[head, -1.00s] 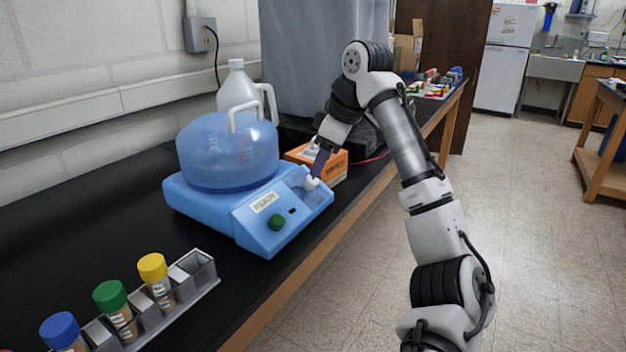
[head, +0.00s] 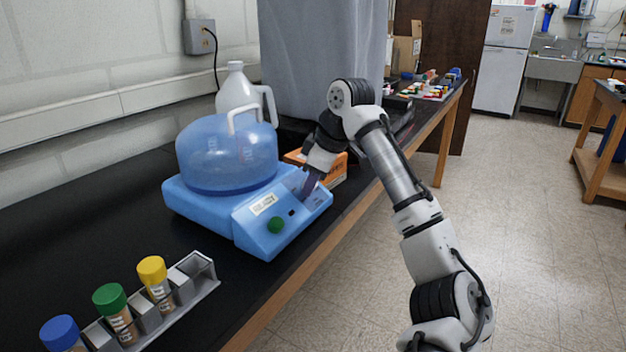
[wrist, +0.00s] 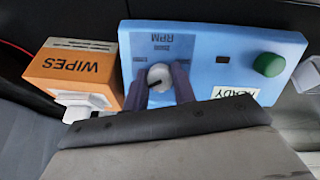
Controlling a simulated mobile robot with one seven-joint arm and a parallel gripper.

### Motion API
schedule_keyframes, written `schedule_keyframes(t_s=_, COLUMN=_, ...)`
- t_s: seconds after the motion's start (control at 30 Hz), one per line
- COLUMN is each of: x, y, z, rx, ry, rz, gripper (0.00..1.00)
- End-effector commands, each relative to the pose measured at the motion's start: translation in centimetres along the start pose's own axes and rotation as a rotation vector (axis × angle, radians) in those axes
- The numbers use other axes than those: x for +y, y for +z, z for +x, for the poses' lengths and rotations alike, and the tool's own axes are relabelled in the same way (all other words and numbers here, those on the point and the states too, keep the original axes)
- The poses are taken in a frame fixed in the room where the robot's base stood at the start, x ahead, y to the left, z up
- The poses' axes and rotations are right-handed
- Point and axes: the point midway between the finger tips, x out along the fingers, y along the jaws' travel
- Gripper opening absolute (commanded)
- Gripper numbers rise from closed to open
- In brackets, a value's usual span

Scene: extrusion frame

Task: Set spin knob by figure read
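The spin knob (wrist: 160,77) is round and white with a dark mark. It sits on the sloped front panel of the blue centrifuge (head: 205,203). My gripper (wrist: 161,72) has one dark finger on each side of the knob in the wrist view. I cannot tell if the fingers touch it. In the head view my gripper (head: 306,190) reaches down at the right of the panel and hides the knob. The panel has small RPM lettering (wrist: 162,38), a green button (head: 275,225) and a white label (head: 264,203); no figure is readable.
An orange wipes box (wrist: 75,75) stands close beside the panel. A tube rack (head: 207,283) with blue, green and yellow caps is at the front left. A white jug (head: 237,90) stands behind the centrifuge. Black bench (head: 110,215) is bare at left.

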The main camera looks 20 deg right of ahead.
Motion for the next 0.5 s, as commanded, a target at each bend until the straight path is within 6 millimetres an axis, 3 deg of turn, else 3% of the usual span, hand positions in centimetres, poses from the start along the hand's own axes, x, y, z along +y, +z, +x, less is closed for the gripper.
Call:
schedule_keyframes(t_s=0.1, x=-0.04, y=-0.01, z=0.0, rx=-0.001, ry=-0.001, rz=-0.001, gripper=0.04)
schedule_keyframes(t_s=0.5, x=-0.01, y=-0.19, z=-0.24, rx=0.0, ry=-0.019, rz=0.087, gripper=0.04)
